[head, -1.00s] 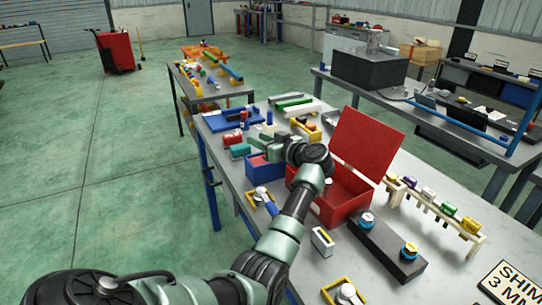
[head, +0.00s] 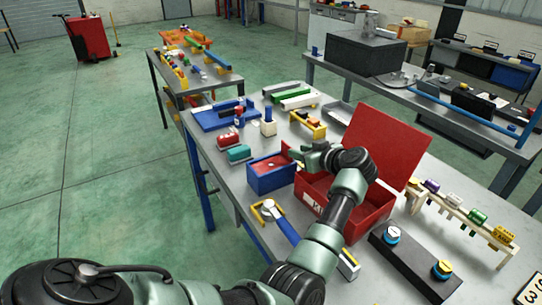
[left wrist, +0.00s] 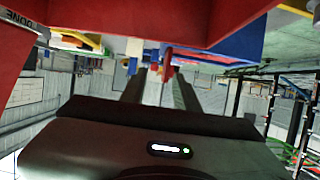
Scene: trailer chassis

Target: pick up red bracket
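A blue box (head: 272,181) stands on the near table, with a flat red surface (head: 268,164) inside it. A small upright red piece, probably the red bracket (head: 286,150), shows at the box's right back side beside my left gripper (head: 296,154). In the left wrist view, which is upside down, a narrow red piece (left wrist: 168,65) shows between the tips of my left gripper (left wrist: 160,84). The two fingers are apart, with a visible gap; contact with the red piece cannot be made out. My right gripper is not in view.
An open red box (head: 368,222) with a raised lid (head: 385,143) stands right beside the blue box, under my left arm. Teal (head: 238,154) and red parts lie left.

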